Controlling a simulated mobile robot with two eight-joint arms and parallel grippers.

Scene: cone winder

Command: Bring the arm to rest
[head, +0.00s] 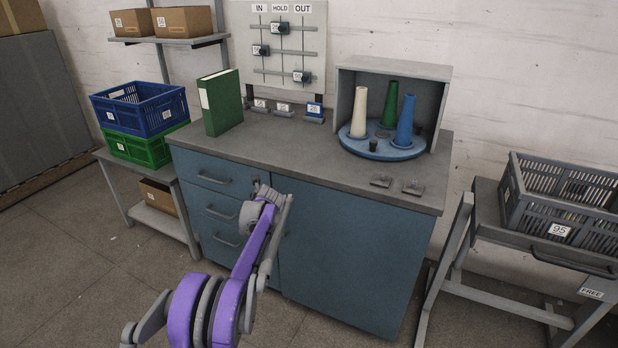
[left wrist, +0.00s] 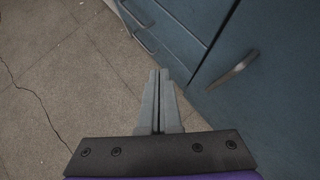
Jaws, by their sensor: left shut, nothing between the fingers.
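My left arm, with purple and grey links, reaches up from the bottom of the head view in front of the blue cabinet (head: 340,250). Its left gripper (left wrist: 160,75) is shut and empty in the left wrist view, its two grey fingers together. They point over the floor beside the cabinet's drawers and door, touching nothing that I can see. In the head view the gripper's end is small and partly hidden by the wrist. My right gripper is in neither view.
The worktop (head: 290,135) holds a green binder (head: 221,102) and a blue turntable (head: 382,148) with white, green and blue cones. A shelf with blue (head: 138,107) and green crates stands left. A cart with a grey crate (head: 565,205) stands right. A door handle (left wrist: 234,69) sticks out near the gripper.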

